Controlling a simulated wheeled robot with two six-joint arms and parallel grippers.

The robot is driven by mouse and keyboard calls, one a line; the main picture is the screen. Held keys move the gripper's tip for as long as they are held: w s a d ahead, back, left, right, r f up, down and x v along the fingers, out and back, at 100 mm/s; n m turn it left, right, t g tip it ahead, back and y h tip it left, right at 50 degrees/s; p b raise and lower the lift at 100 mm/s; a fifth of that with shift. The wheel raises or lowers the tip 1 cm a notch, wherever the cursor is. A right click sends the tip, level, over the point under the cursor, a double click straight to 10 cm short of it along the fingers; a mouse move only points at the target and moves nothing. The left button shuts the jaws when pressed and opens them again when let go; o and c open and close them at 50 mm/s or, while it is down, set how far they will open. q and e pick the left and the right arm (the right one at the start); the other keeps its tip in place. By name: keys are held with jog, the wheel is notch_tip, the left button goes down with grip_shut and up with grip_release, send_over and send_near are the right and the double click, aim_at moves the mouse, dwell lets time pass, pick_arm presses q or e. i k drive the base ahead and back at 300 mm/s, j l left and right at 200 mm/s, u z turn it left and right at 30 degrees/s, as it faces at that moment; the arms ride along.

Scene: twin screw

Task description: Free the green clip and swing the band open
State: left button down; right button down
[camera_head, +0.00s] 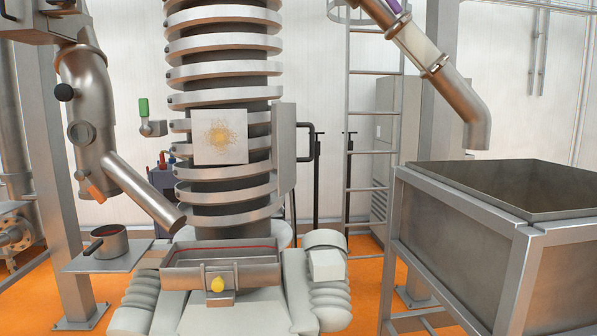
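A small green upright piece (143,106), which looks like the green clip, stands on a grey fitting (152,128) just left of the ribbed column. Grey rings (222,72) circle the dark column one above another; I cannot tell which of them, if any, is the band. A pale square plate (219,137) with a yellow tangled mark sits on the column front. A grey upright panel (285,150) with a dark handle (309,141) stands at the column's right side. Neither of my grippers shows in this view, so nothing is seen touching the clip.
A small pot (106,242) rests on a side shelf (92,262). Slanted pipes (142,190) hang at left. A large open bin (460,215) stands right, with a ladder (374,150) behind.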

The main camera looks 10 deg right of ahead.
aim_at(284, 124)
jog(key=i+j+z, duration=0.45)
jog(key=z, duration=0.25)
jog(key=j, duration=0.1)
